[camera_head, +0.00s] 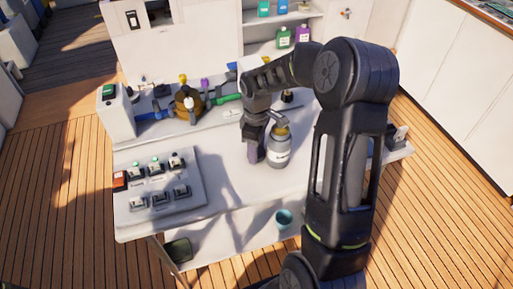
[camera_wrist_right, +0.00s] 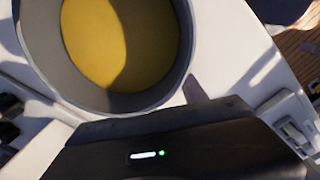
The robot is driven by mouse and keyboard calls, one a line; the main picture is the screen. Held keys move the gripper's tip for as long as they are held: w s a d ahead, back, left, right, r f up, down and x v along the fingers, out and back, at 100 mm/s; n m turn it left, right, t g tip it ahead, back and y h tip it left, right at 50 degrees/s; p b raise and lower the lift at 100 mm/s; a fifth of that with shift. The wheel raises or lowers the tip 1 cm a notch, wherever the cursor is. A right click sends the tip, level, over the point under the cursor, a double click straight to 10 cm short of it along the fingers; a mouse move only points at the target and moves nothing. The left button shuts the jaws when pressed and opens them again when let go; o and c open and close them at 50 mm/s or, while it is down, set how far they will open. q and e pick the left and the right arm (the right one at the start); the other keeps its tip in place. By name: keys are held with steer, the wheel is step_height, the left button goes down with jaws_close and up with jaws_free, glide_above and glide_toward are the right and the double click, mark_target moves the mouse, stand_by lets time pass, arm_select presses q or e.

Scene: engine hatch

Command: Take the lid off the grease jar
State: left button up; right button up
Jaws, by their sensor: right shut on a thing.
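The grease jar (camera_head: 279,154) is grey with a pale label. It stands upright on the white bench, right of the switch panel. My right gripper (camera_head: 274,121) reaches down at the jar's top and is shut on the lid. Its fingers are small and partly hidden, so the exact contact is unclear. My left gripper is not in view.
A switch panel (camera_head: 158,185) lies on the bench's left. Tools and a brass-coloured part (camera_head: 187,101) sit along the back. Bottles stand on the shelf (camera_head: 284,40) behind. Bare bench lies left of the jar.

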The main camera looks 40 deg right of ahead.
steer(key=o, duration=1.5)
steer(key=shift+o, duration=0.2)
steer(key=shift+r, duration=0.3)
step_height(320, 180, up, 12)
steer(key=shift+f, duration=0.15)
